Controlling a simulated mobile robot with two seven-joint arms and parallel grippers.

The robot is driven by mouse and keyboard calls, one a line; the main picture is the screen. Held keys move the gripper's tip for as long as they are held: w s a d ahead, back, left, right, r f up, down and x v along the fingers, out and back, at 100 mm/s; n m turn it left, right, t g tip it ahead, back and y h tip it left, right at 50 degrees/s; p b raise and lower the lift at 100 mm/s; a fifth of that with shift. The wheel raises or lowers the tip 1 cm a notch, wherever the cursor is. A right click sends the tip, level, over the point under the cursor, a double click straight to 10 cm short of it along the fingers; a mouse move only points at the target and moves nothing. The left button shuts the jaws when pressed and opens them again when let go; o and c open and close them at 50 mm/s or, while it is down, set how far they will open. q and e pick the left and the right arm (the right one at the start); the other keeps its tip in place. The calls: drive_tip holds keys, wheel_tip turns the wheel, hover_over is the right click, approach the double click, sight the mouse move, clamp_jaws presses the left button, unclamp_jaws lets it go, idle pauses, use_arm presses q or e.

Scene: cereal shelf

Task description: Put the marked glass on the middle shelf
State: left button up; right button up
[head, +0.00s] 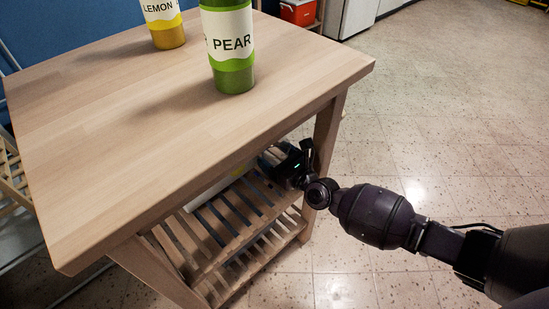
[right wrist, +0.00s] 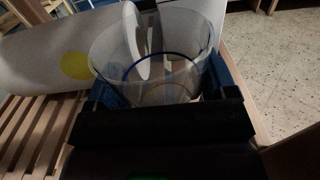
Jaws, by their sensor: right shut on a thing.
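The clear glass (right wrist: 155,75), with a blue ring, sits between the blue fingers of my right gripper (right wrist: 158,90) in the right wrist view. The right gripper is shut on it. In the head view my right gripper (head: 280,163) reaches in under the tabletop, over the slatted shelf (head: 225,215). There the glass is mostly hidden by the gripper and the table edge. I cannot tell whether the glass touches the slats. My left gripper is not in view.
A white rounded object with a yellow dot (right wrist: 76,65) lies on the slats left of the glass. The wooden tabletop (head: 130,120) is close above my gripper, and a table leg (head: 326,140) stands beside it. Green PEAR (head: 233,78) and yellow LEMON (head: 169,38) bottles stand on top.

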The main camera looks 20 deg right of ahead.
drive_tip(key=shift+f, duration=0.4)
drive_tip(key=o, duration=0.9)
drive_tip(key=shift+c, duration=0.2)
drive_tip(key=shift+o, duration=0.4)
drive_tip(key=shift+r, duration=0.4)
drive_tip(key=p+v, duration=0.1)
drive_tip(key=v, duration=1.1)
drive_tip(key=shift+f, duration=0.1)
